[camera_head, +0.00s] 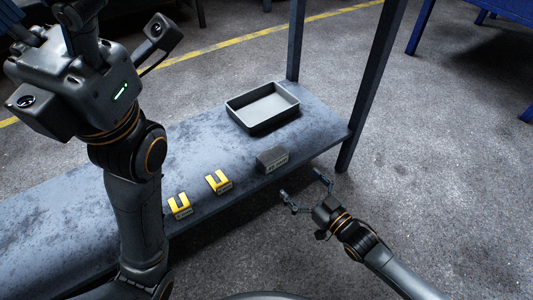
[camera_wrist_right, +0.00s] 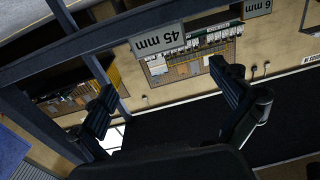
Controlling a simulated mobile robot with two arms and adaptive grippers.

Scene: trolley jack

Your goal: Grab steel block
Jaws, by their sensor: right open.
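The steel block (camera_head: 272,159) is a small dark grey block with a label on its front face. It sits on the bench top near the front edge, right of two yellow pieces. My right gripper (camera_head: 302,184) is open and empty, just in front of the bench edge, to the lower right of the block and apart from it. In the right wrist view, its spread fingers (camera_wrist_right: 165,95) have nothing between them. I cannot tell whether the grey "45 mm" plate in that view belongs to the block. My left gripper (camera_head: 75,85) is high at the left; its fingers are not clear.
Yellow slotted pieces (camera_head: 180,207) and (camera_head: 218,182) stand on the bench (camera_head: 215,140) left of the block. An empty grey tray (camera_head: 234,113) lies behind the block. A bench post (camera_head: 370,90) rises at the right.

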